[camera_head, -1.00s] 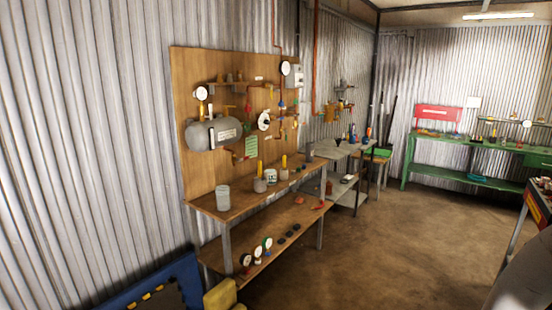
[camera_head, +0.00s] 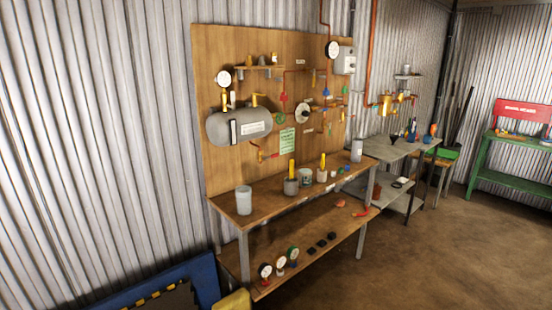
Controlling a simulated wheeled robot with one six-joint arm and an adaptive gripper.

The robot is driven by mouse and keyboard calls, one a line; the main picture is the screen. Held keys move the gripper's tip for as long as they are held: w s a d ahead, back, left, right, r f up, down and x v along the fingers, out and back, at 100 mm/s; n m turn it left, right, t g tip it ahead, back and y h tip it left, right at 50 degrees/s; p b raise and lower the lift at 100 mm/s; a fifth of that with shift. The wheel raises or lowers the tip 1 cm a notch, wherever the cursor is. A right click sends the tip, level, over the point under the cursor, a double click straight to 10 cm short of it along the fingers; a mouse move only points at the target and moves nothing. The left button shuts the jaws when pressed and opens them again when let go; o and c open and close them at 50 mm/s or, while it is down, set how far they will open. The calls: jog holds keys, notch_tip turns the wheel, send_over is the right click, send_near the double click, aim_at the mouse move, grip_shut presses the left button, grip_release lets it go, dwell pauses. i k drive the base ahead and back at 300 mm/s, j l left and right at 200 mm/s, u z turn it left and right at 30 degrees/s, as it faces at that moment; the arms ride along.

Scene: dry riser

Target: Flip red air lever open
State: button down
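A wooden panel (camera_head: 216,60) on the corrugated wall carries a grey air tank (camera_head: 238,126), pipes, valves and gauges. Small red parts show on it: a round one (camera_head: 283,97) right of the tank, one at the pipe below the tank (camera_head: 263,157), and one by the pipes at the right (camera_head: 326,127). They are too small to tell which is the air lever or how it is set. My gripper is not in view.
A two-tier wooden bench (camera_head: 262,207) stands in front of the panel, with cups, tools and gauges on it. A blue frame (camera_head: 205,275) and a yellow object (camera_head: 233,303) are at the lower left. A grey table (camera_head: 405,150) stands further right. The brown floor (camera_head: 440,260) on the right is clear.

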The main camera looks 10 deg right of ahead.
aim_at(277, 155)
jog(key=i+l+z, duration=0.1)
jog(key=z, duration=0.55)
jog(key=i+l+z, duration=0.1)
jog(key=z, duration=0.2)
jog(key=i+z, duration=0.3)
jog(key=i, duration=2.5)
jog(key=i+l+u, duration=0.1)
jog(key=i, duration=1.1)
jog(key=i+u, duration=0.1)
jog(key=u, duration=0.85)
jog(key=i+l+u, duration=0.15)
jog(key=u, duration=0.35)
jog(key=l+u, duration=0.1)
jog(key=u, duration=0.4)
jog(key=i+l+u, duration=0.1)
jog(key=u, duration=0.35)
jog(key=l+u, duration=0.15)
jog(key=u, duration=0.35)
jog(key=l+u, duration=0.1)
jog(key=u, duration=0.4)
